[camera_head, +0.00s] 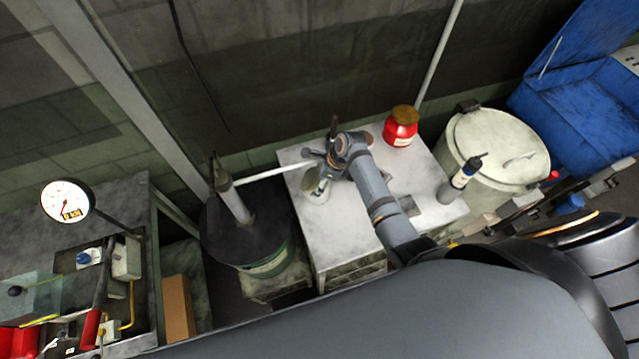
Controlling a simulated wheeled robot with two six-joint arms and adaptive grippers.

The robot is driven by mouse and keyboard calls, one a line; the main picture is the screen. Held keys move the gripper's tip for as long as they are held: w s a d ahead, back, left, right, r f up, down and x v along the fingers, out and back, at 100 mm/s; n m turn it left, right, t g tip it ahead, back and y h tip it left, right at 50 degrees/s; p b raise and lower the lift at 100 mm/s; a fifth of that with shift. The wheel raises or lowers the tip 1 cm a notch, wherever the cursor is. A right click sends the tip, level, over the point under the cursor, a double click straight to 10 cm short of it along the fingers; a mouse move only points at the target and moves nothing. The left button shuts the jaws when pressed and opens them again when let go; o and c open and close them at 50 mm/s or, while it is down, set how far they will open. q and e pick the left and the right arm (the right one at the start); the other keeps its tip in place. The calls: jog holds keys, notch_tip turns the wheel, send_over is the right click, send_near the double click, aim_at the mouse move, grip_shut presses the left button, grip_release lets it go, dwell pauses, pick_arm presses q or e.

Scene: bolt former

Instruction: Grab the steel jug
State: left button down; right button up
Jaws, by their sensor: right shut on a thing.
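The steel jug (316,187) is a small pale metal vessel at the left part of the white-topped cabinet (360,228). My right gripper (323,168) reaches it from the upper right and is shut on it near its top. The fingers and wrist hide part of the jug, and I cannot tell whether it touches the cabinet top. My left gripper is not in view.
A red jar (400,128) with a brown lid stands at the back of the cabinet. A dark bottle (460,180) stands at its right edge, beside a large lidded drum (498,147). A dark-topped bucket (245,238) with a pump is to the left.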

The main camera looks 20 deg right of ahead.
aim_at(318, 175)
jog(key=shift+r, duration=0.1)
jog(key=s+d+r+b, duration=0.1)
jog(key=s+d, duration=0.3)
jog(key=d, duration=0.4)
jog(key=s+d+r+b, duration=0.2)
jog(key=s+d+b, duration=0.2)
jog(key=d, duration=0.4)
jog(key=shift+r, duration=0.15)
dwell(0.4)
jog(key=shift+s, duration=0.15)
